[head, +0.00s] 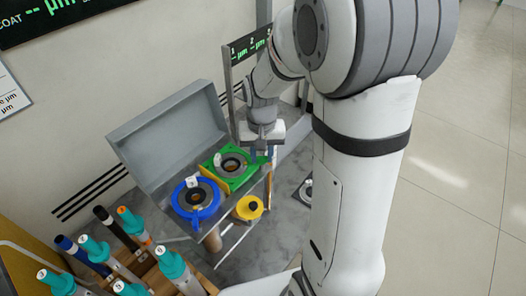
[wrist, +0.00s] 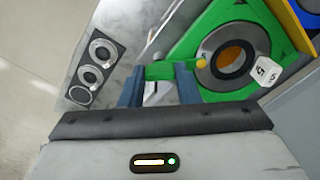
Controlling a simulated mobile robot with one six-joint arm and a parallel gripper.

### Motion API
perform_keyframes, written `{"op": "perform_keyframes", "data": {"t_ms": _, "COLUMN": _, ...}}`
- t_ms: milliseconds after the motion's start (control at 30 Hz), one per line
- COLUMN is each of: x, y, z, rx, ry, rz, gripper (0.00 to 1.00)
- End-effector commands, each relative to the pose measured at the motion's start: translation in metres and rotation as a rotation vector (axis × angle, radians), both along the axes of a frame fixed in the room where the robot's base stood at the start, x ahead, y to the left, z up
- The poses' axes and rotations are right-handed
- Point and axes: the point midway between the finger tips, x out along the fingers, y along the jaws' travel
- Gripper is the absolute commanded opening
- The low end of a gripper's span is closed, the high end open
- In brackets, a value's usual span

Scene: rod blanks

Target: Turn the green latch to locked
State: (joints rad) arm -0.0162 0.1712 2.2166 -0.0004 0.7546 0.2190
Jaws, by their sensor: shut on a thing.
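The green latch (head: 241,180) is a square green plate around a grey ring with a dark centre, on the open grey box. In the wrist view the green latch (wrist: 211,40) fills the upper right, with a small yellow dot at the ring's edge. Its short green lever (wrist: 160,70) sticks out to the left, between my fingers. My gripper (wrist: 158,84) is shut on this lever; in the head view my gripper (head: 262,156) is at the plate's right side. The fingers partly hide the lever. I cannot read any locked mark.
A blue ring fixture (head: 182,207) sits beside the green one. A yellow round part (head: 249,208) is in front. A rack of teal-capped rods (head: 95,250) stands at lower left. A grey lid (head: 165,125) rises behind. A panel with round dials (wrist: 92,65) lies left in the wrist view.

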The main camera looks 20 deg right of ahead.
Motion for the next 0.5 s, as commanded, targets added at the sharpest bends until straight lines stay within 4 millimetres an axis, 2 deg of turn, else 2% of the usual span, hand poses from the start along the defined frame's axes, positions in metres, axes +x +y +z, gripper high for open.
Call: {"op": "perform_keyframes", "data": {"t_ms": 500, "x": 0.0024, "y": 0.0005, "z": 0.0017, "rx": 0.000, "ry": -0.008, "rz": -0.059, "gripper": 0.06}}
